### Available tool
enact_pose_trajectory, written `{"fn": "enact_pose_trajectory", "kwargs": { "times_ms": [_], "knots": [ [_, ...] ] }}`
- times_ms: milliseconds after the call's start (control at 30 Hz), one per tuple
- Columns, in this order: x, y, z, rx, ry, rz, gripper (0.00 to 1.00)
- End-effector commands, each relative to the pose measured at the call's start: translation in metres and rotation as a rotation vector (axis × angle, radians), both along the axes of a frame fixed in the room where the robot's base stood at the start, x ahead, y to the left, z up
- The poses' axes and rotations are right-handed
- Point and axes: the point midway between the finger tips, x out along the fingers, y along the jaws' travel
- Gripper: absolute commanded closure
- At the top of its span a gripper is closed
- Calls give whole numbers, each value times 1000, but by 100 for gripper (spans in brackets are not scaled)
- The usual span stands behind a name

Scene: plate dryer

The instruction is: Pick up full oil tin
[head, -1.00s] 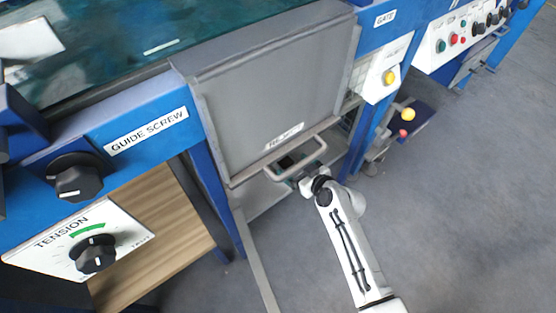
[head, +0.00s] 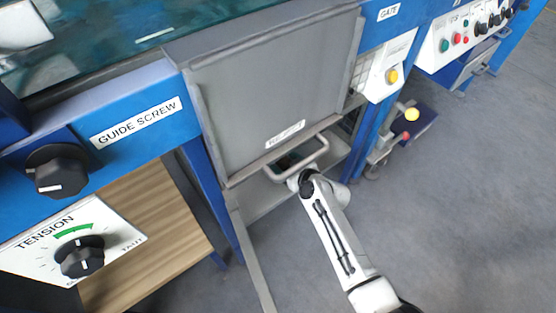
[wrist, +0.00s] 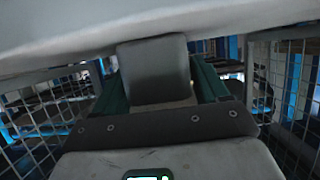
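In the wrist view, a dark green object (wrist: 207,80), perhaps the oil tin, shows on both sides of a dark grey block in front of my gripper (wrist: 160,82). The block looks like part of my gripper and hides the middle of the green object. No label or fill mark can be read. In the head view, my arm reaches under the grey hinged panel, and my gripper is hidden behind the panel's handle. I cannot tell whether the fingers touch the green object or how far apart they are.
The grey panel (head: 270,100) with its loop handle (head: 302,160) hangs over the arm's end. Wire mesh walls (wrist: 285,85) stand on both sides in the wrist view, and a pale surface (wrist: 150,25) lies close above. Open floor (head: 470,190) lies to the right.

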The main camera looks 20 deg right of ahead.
Motion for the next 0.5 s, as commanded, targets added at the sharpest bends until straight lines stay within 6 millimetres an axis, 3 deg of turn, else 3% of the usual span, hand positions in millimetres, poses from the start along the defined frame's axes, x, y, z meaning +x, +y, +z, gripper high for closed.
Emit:
{"fn": "enact_pose_trajectory", "kwargs": {
  "times_ms": [67,500],
  "knots": [
    [0,0,0,0,0,0,35],
    [0,0,0,0,0,0,77]
  ]
}}
